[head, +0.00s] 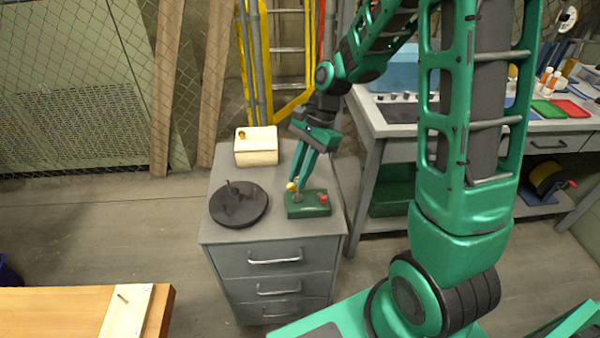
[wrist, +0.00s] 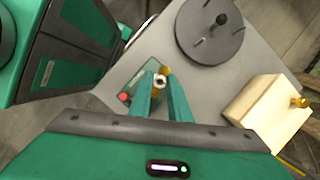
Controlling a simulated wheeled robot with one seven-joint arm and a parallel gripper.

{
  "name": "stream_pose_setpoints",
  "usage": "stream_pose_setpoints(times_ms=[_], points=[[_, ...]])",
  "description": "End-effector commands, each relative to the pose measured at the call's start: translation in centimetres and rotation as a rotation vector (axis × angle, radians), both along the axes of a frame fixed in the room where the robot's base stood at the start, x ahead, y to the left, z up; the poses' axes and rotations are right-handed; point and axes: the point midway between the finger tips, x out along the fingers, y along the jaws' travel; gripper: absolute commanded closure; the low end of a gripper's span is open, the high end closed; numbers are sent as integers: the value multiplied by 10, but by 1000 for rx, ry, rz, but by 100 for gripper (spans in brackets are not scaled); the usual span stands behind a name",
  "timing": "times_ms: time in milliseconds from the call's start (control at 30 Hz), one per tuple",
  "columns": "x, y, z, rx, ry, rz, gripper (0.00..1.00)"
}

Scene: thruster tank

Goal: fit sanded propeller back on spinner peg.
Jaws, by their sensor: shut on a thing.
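My gripper (head: 296,184) points down over a green box (head: 310,209) on top of a grey drawer cabinet. The box has a red button (head: 324,198) at its right and a small grey post at its left, which I take for the spinner peg (head: 297,198). My gripper is shut on a small yellow propeller (head: 291,187) right at the peg. In the wrist view the propeller (wrist: 165,71) shows between the fingertips, with a pale round hub. I cannot tell whether the hub is around the peg or just above it.
A black round disc (head: 251,211) with several upright pins stands on the cabinet (head: 222,232), left of the box. A cream block (head: 256,150) with a brass-coloured knob stands behind. A wooden table (head: 50,310) is at front left; a workbench (head: 400,125) stands at right.

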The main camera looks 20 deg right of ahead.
Motion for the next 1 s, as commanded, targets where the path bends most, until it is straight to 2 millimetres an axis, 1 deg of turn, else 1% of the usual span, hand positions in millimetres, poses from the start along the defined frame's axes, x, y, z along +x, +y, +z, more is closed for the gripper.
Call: stream_pose_setpoints(times_ms=[233, 700, 1000], points=[[0, 0, -1, 0, 0, 2, 100], [0, 0, -13, 0, 1, 22, 100], [0, 0, -14, 0, 0, 25, 100]])
